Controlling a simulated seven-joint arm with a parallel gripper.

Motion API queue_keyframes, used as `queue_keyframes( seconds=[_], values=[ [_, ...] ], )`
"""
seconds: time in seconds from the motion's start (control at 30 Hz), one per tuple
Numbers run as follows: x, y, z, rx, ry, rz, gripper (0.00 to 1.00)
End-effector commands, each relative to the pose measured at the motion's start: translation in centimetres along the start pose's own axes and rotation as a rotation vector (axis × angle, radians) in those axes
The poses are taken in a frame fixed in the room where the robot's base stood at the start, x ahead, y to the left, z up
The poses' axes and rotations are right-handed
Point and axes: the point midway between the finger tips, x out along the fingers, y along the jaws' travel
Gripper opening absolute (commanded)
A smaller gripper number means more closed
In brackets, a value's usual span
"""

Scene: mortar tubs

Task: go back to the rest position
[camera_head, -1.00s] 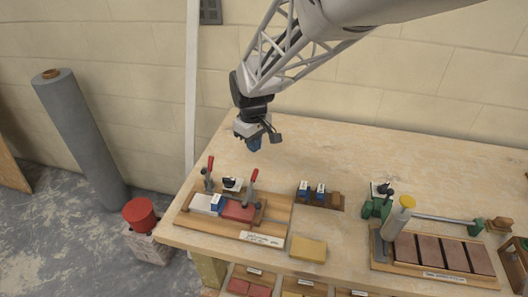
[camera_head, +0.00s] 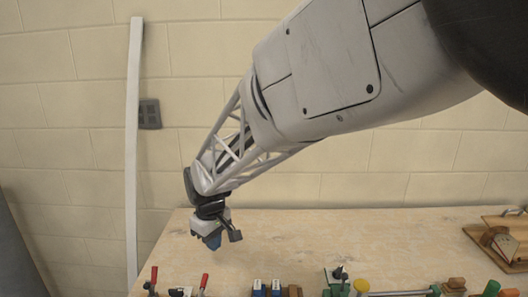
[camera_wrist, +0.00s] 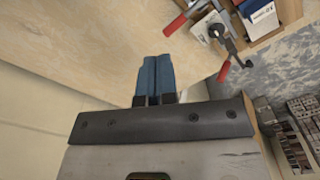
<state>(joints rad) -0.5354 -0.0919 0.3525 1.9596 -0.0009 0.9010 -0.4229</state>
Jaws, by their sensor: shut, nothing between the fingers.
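My gripper (camera_head: 211,240) hangs over the left part of the wooden workbench (camera_head: 300,240), fingers pointing down, clear of the fixtures along the front. In the wrist view its two blue fingers (camera_wrist: 154,78) are together with nothing between them. The bench top also shows in the wrist view (camera_wrist: 80,35). A clamp fixture with red-handled toggle clamps (camera_head: 204,282) stands at the lower left, mostly cut off by the frame's bottom edge. In the wrist view a red clamp handle (camera_wrist: 174,26) and a blue-and-white box (camera_wrist: 262,18) on that fixture show at the top right.
A wooden board (camera_head: 500,240) lies at the right. The block wall (camera_head: 80,180) stands behind. The bench's middle is clear.

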Motion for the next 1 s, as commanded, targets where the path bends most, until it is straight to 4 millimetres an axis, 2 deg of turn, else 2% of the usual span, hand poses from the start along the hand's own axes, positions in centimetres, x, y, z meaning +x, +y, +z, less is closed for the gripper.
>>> queue_keyframes(
  seconds=[0.2,0.5,0.77,1.0],
  values=[
    [-3.2,2.4,6.5,0.144,0.029,0.016,0.00],
    [-6.8,3.9,16.4,0.360,0.069,0.041,0.00],
    [-8.7,3.6,24.6,0.547,0.106,0.064,0.00],
    [-9.4,2.2,31.8,0.717,0.139,0.085,0.00]
  ],
)
